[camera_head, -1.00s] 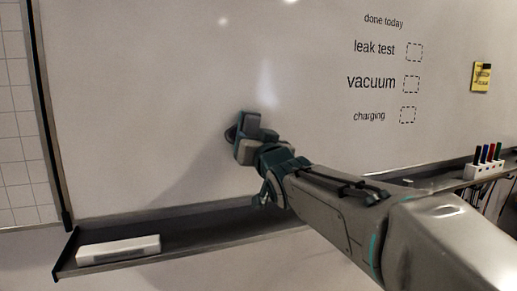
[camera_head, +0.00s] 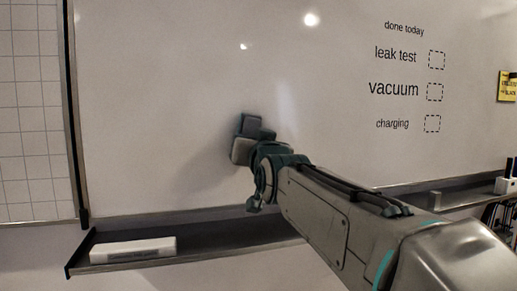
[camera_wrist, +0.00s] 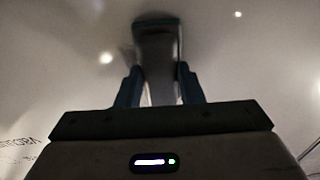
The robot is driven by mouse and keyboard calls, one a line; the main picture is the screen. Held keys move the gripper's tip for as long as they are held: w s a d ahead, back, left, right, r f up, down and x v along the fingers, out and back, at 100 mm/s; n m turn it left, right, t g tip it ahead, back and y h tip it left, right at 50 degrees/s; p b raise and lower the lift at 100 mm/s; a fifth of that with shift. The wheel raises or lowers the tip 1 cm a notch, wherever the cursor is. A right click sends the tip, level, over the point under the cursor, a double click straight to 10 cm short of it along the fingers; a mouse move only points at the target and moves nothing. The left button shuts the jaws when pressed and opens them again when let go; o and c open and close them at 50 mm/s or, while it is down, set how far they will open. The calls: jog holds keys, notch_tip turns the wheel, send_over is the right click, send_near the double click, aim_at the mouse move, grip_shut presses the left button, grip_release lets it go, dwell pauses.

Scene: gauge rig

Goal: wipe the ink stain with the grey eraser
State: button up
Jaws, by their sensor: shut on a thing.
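My gripper (camera_head: 250,142) is at the whiteboard (camera_head: 180,90), left of the written list. In the wrist view, its two teal fingers (camera_wrist: 159,85) are shut on a grey block with a dark far edge, which I take for the grey eraser (camera_wrist: 158,48). The block's far end is at or very near the board; I cannot tell if it touches. In the head view, the gripper hides most of the eraser. I see no ink stain on the visible board; the patch behind the gripper is hidden.
A tray ledge (camera_head: 215,239) runs below the board, with a white box (camera_head: 132,250) at its left end. A small grey block (camera_head: 435,198) and a marker holder (camera_head: 507,186) sit further right. Written words (camera_head: 394,88) and a yellow note (camera_head: 508,87) are on the right.

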jog(key=d+b, duration=0.1)
jog(key=b, duration=0.1)
jog(key=d+b, duration=0.1)
jog(key=b, duration=0.1)
jog(key=w+d+b, duration=0.1)
jog(key=b, duration=0.1)
jog(key=shift+r+b, duration=0.25)
jog(key=shift+b, duration=0.1)
dwell(0.5)
jog(key=shift+d, duration=0.1)
jog(key=shift+d, duration=0.1)
jog(key=d+b, duration=0.1)
jog(key=w+d+b, duration=0.1)
jog(key=d+b, duration=0.3)
jog(key=shift+w+f, duration=0.1)
jog(key=shift+w, duration=0.15)
jog(key=shift+w+d+b, duration=0.25)
jog(key=shift+d+b, duration=0.1)
jog(key=shift+d, duration=0.75)
